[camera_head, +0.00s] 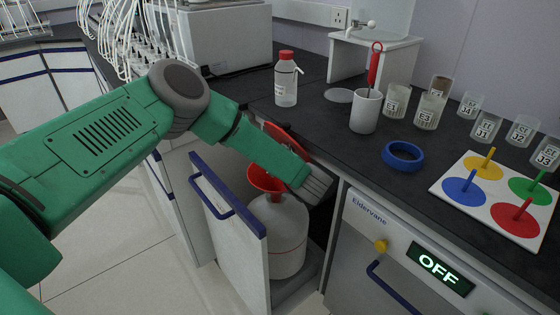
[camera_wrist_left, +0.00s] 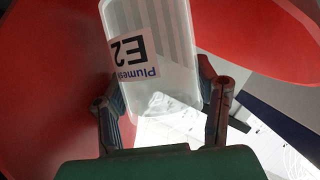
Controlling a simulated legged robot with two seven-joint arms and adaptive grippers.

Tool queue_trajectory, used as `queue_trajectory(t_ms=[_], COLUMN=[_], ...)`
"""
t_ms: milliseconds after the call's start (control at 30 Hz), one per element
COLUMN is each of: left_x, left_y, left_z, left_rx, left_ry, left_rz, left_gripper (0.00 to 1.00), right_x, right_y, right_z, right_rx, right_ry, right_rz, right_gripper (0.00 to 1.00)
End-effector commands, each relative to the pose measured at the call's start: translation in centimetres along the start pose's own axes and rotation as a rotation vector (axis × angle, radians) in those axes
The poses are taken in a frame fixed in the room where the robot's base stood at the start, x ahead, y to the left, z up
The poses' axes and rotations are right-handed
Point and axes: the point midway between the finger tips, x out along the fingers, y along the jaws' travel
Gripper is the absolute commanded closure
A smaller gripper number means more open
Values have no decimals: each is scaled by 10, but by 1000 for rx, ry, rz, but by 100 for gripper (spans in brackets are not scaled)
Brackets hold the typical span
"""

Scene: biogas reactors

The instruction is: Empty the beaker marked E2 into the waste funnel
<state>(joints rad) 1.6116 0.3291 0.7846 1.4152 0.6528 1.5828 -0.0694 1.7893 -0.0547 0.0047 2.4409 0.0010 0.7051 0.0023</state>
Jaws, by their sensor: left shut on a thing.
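The beaker marked E2 (camera_wrist_left: 172,45) is between the fingers of my left gripper (camera_wrist_left: 165,92) in the left wrist view. Its label looks upside down there, and I cannot tell whether liquid is inside. Red surfaces (camera_wrist_left: 45,90) surround the beaker on both sides in that view. In the head view the red waste funnel (camera_head: 262,180) sits on a white jug (camera_head: 275,235) inside an open cabinet. A raised red lid (camera_head: 285,138) shows behind my left arm. My left gripper (camera_head: 314,188) is at the funnel's right side; the beaker is hidden there. My right gripper is not in view.
The cabinet door (camera_head: 228,235) stands open left of the jug. On the dark bench above are a red-capped bottle (camera_head: 286,82), a white cup (camera_head: 366,110), a blue ring (camera_head: 402,155), several labelled beakers (camera_head: 430,110) and a peg board (camera_head: 480,215). An appliance reading OFF (camera_head: 440,268) is to the right.

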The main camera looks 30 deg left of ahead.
Motion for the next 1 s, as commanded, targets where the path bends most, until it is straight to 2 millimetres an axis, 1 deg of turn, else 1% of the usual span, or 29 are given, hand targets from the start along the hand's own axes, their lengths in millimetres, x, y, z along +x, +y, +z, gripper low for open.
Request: queue_trajectory(t_ms=[33,367,1000], left_x=[1,2,-2], left_y=[-2,-6,-3], left_z=[1,2,-7], left_rx=[-21,-148,-406], left_ry=[1,-1,-4], left_rz=[7,60,168], left_gripper=[82,82,82], right_x=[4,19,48], right_y=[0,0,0], right_z=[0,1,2], right_rx=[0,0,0], right_ry=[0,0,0], right_rz=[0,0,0], right_gripper=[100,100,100])
